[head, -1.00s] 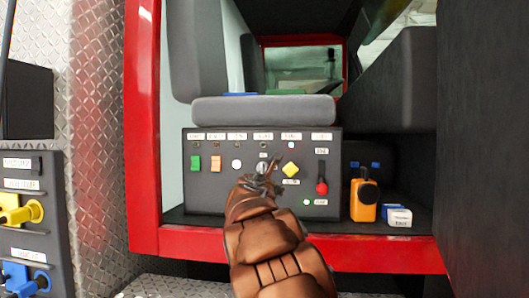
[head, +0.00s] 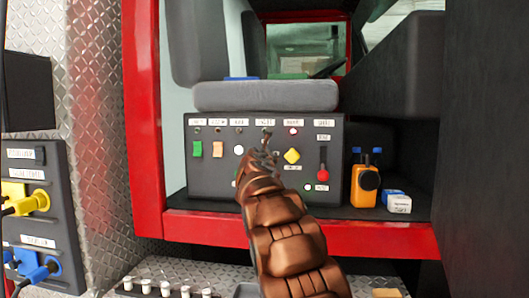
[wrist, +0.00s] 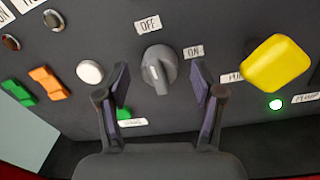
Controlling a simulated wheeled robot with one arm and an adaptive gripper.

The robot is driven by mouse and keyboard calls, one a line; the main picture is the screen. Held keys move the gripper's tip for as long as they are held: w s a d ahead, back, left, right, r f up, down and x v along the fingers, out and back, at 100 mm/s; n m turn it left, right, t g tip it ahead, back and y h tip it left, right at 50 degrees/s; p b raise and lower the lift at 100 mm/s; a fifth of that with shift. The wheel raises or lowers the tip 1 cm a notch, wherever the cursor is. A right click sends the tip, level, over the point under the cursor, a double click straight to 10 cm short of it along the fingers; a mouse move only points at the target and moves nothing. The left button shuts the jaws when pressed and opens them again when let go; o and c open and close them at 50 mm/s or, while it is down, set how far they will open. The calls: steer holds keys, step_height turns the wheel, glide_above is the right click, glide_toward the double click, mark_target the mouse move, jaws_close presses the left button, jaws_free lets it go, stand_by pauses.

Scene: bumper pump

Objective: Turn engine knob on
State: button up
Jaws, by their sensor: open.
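The engine knob (wrist: 159,68) is a round grey dial on a dark control panel (head: 215,175). In the wrist view it sits between an OFF label (wrist: 148,25) above and an ON label (wrist: 194,52) at upper right. A pale mark shows on its lower left face; its exact setting is hard to read. My gripper (wrist: 160,82) is open, with one finger on each side of the knob and visible gaps between. In the head view my gripper (head: 264,152) reaches the panel's middle and mostly hides the knob.
A yellow knob (wrist: 273,63) and a lit green lamp (wrist: 276,104) are right of the knob. A white button (wrist: 89,71) and orange and green switches are left. A red-knobbed lever (head: 323,174) and orange device (head: 364,186) stand farther right. A grey seat overhangs the panel.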

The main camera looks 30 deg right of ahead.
steer(key=shift+p+x, duration=0.3)
steer(key=shift+x, duration=0.55)
steer(key=shift+c, duration=0.2)
steer(key=c, duration=1.1)
